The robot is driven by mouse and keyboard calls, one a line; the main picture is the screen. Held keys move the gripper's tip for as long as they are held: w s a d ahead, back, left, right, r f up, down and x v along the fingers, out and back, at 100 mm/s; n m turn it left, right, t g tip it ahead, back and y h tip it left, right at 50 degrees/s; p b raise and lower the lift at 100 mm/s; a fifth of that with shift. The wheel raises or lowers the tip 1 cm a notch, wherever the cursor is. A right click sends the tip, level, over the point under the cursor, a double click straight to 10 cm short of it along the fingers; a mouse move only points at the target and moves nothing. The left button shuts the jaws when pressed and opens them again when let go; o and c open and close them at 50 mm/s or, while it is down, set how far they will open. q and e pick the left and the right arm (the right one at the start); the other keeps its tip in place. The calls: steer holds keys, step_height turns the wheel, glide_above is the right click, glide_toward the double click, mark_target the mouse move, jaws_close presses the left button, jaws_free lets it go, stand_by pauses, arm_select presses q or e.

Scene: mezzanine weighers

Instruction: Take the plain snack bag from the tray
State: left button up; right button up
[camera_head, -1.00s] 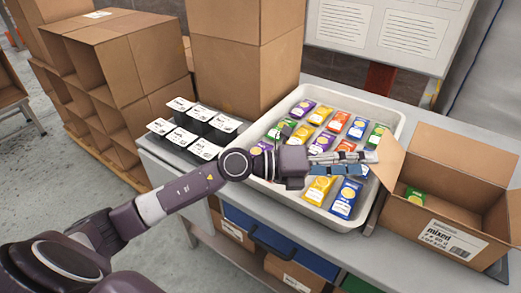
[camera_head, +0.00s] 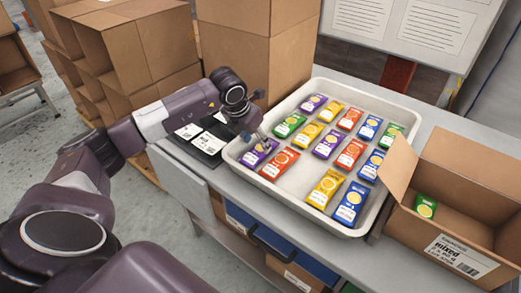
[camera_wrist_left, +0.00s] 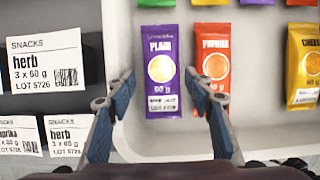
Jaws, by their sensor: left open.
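A purple snack bag labelled PLAIN (camera_wrist_left: 161,50) lies flat in the tray's near left corner; in the head view it is the purple bag (camera_head: 257,153) just below my left gripper (camera_head: 257,131). In the left wrist view the gripper (camera_wrist_left: 160,80) is open and empty. Its two fingers straddle the lower part of the plain bag, the right one over the neighbouring orange-red paprika bag (camera_wrist_left: 211,52). The white tray (camera_head: 401,113) holds rows of purple, green, yellow, orange, red and blue bags. Other purple bags (camera_head: 327,145) lie farther along. My right gripper is out of view.
An open carton marked mixed (camera_head: 457,256) with a green bag (camera_head: 426,206) stands at right. Tall cardboard boxes (camera_head: 262,60) stand behind.

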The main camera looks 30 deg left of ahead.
mark_target(259, 148)
arm_select(q)
steer(key=shift+p+x, duration=0.6)
steer(key=shift+x, duration=1.6)
steer(key=shift+s+d, duration=0.1)
steer(key=shift+s, duration=0.05)
steer(key=shift+c, duration=0.4)
steer(key=c, duration=0.7)
steer(key=shift+c, duration=0.2)
